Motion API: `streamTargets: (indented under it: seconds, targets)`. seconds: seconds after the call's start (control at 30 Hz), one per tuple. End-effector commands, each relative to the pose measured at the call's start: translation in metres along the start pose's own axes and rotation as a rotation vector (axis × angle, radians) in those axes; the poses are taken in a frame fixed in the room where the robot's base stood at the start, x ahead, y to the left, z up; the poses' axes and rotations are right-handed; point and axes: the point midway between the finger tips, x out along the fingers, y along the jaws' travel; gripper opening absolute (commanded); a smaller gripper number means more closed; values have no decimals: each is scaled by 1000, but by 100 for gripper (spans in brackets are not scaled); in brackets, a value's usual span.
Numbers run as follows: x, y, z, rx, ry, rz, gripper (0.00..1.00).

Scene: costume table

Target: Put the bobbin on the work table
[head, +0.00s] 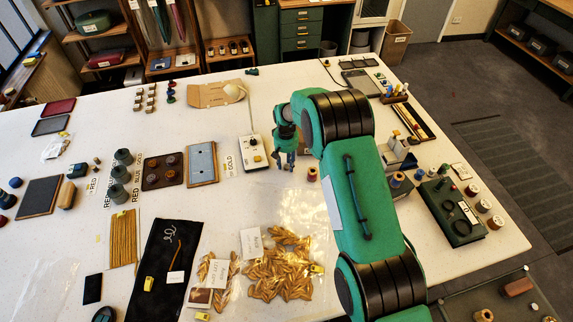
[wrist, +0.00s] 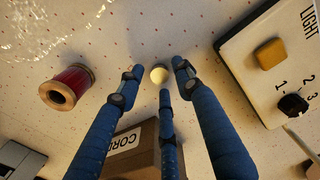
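A red spool with pale wooden ends, which looks like a bobbin (wrist: 67,88), is on the white work table (head: 215,115). In the head view the red spool (head: 312,174) is just right of my gripper (head: 285,163). My gripper points down, its blue fingers parted; in the wrist view the fingertips (wrist: 157,78) are apart. A small cream ball (wrist: 159,75) shows between them; I cannot tell whether any finger touches it. The red spool is outside the fingers, to their left. Several other spools (head: 483,205) stand near the table's right edge.
A white control box (head: 256,152) with a yellow button and black knob is left of my gripper; it is marked LIGHT in the wrist view (wrist: 258,80). A brown box marked CORD (wrist: 145,160) is below the fingers there. Bags of gold pieces (head: 280,270) lie in front.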

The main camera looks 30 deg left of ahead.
Motion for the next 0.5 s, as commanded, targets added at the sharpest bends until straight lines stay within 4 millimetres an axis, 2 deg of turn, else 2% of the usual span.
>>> streamTargets:
  seconds: [0.27, 0.5]
  targets:
    - [-28, 0, -1, 0, 2, 0, 35]
    - [-62, 0, -1, 0, 2, 0, 35]
